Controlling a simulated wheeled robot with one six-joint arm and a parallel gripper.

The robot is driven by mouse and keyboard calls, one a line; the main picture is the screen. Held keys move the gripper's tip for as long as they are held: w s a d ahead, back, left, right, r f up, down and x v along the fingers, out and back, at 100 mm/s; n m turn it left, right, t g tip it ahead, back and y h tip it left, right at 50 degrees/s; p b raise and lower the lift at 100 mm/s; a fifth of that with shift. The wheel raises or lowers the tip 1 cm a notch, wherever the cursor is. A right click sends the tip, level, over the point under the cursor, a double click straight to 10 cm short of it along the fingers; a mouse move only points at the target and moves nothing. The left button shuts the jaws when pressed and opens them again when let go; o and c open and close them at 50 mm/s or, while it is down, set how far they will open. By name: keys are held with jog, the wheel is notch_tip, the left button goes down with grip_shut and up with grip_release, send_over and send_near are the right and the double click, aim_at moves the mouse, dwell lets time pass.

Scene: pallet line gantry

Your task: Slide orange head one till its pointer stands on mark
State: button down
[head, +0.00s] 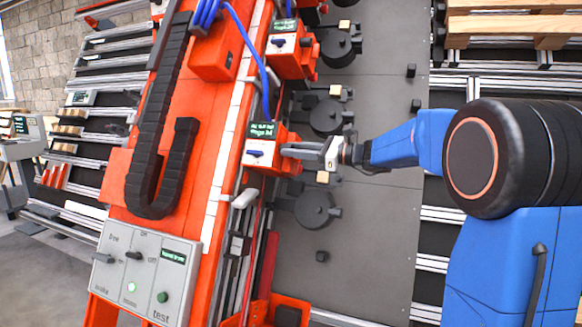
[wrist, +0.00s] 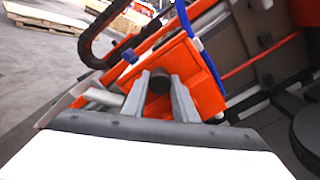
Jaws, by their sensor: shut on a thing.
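The orange head (head: 262,165) that my gripper meets is the lowest one showing on the tilted orange beam. It has a small dark display (head: 264,130) and a blue lever on a white plate. My gripper (head: 291,150) reaches it from the right. In the wrist view the orange head (wrist: 205,85) fills the middle, and the gripper fingers (wrist: 161,92) are shut on its dark round knob (wrist: 159,80). A white marked strip (head: 213,205) runs along the beam. I cannot make out the pointer or the mark, and the display text is too small to read.
More orange heads (head: 291,55) sit higher on the beam, with blue cables. A grey control panel (head: 146,272) with switches and green lights stands at the lower left. Round black parts (head: 314,209) lie on the grey plate (head: 375,225) under my arm.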

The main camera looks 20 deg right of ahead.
jog(key=shift+w+d+r, duration=0.25)
jog(key=shift+w+r, duration=0.05)
jog(key=shift+r, duration=0.4)
jog(key=shift+w+d+r, duration=0.2)
jog(key=shift+w+r, duration=0.1)
jog(key=shift+r, duration=0.35)
jog(key=c, duration=1.7)
grip_release()
jog(key=shift+s, duration=0.1)
jog(key=v, duration=1.7)
jog(key=shift+d, duration=0.15)
